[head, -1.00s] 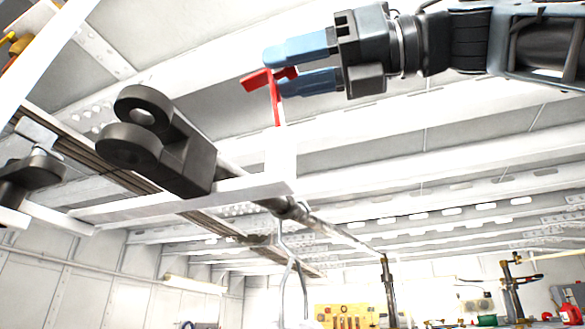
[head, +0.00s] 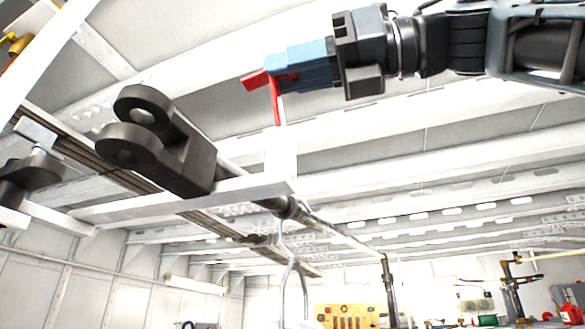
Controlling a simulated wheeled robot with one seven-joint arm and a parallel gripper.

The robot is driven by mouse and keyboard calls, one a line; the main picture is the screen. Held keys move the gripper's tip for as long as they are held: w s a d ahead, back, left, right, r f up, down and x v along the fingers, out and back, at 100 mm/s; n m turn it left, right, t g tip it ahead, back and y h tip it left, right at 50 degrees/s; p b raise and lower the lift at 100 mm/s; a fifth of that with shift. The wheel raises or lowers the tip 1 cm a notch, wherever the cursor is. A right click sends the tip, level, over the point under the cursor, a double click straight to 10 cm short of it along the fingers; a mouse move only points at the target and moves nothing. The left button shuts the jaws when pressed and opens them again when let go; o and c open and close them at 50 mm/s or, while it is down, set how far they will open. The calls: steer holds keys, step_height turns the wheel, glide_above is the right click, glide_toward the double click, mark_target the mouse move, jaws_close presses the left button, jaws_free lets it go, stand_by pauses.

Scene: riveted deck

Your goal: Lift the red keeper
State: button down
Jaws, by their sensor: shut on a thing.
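The red keeper (head: 276,107) is a small red piece with a cross bar at the top and a thin leg hanging down. Its leg reaches down toward a white upright plate, near a dark grey forked clevis (head: 160,140). My gripper (head: 285,72) comes in from the upper right, with blue fingers closed together on the keeper's upper part. The fingers hide some of the red bar. I cannot tell whether the leg's lower end touches the white plate.
A white bracket (head: 185,204) runs under the clevis, and a rod (head: 330,231) extends from it to the lower right. White riveted beams cross overhead. A yellow tool board (head: 343,317) and posts stand far off. Open space lies right of the keeper, below my arm.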

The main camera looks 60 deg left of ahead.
steer(key=shift+s, duration=0.15)
steer(key=w+d+g+y+b, duration=0.1)
steer(key=b, duration=0.1)
steer(key=w+d+f+g+y+b, duration=0.1)
steer(key=g, duration=0.1)
steer(key=shift+d+n+b, duration=0.2)
steer(key=shift+n+b, duration=0.1)
steer(key=shift+b, duration=0.05)
steer(key=c, duration=1)
jaws_free()
steer(key=b+v, duration=0.1)
steer(key=v, duration=0.7)
